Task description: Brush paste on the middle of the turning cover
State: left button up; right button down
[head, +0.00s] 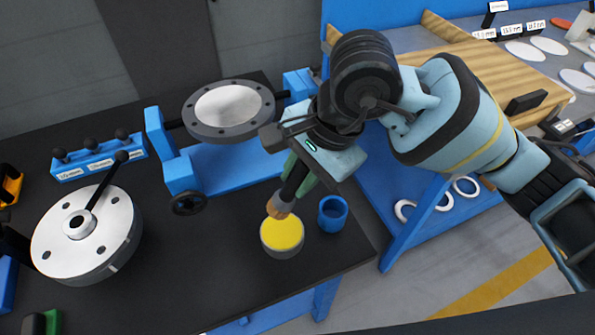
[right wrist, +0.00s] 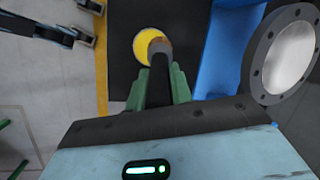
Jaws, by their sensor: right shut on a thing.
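The cover (head: 228,104) is a round dark flange with bolt holes and a pale middle, held in a blue turning stand (head: 225,168). It also shows at the right of the right wrist view (right wrist: 285,60). My right gripper (head: 301,182) has green fingers shut on a dark-handled brush (head: 292,190), bristles down. The bristles (right wrist: 160,47) overlap the yellow paste (head: 284,233) in its round pot; I cannot tell whether they touch it. The pot stands on the black table in front of the stand, apart from the cover.
A blue cup (head: 333,214) stands right of the pot. A wooden-topped bench (head: 490,70) is at right. The table front is mostly clear.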

aim_at(296, 201)
jog(key=shift+f+b, duration=0.4)
jog(key=shift+f, duration=0.55)
jog(key=shift+f+b, duration=0.85)
jog(key=shift+f, duration=1)
pick_arm(q)
jog(key=f, duration=0.1)
jog(key=s+f, duration=0.1)
jog(key=f, duration=0.1)
jog(key=shift+d, duration=0.1)
pick_arm(e)
jog(key=shift+f, duration=0.15)
pick_arm(q)
jog(key=shift+r, duration=0.1)
jog(key=shift+s+f+g+b, duration=0.4)
jog(key=shift+s+f+b, duration=0.1)
jog(key=shift+f+b, duration=0.2)
pick_arm(e)
jog(key=shift+f, duration=0.75)
jog(key=shift+r, duration=0.1)
jog(key=shift+r+p, duration=1.75)
jog(key=shift+r, duration=1.8)
pick_arm(q)
jog(key=shift+t, duration=0.4)
jog(key=w+r, duration=0.2)
jog(key=r, duration=0.2)
jog(key=shift+w+r, duration=0.15)
jog(key=shift+w, duration=0.25)
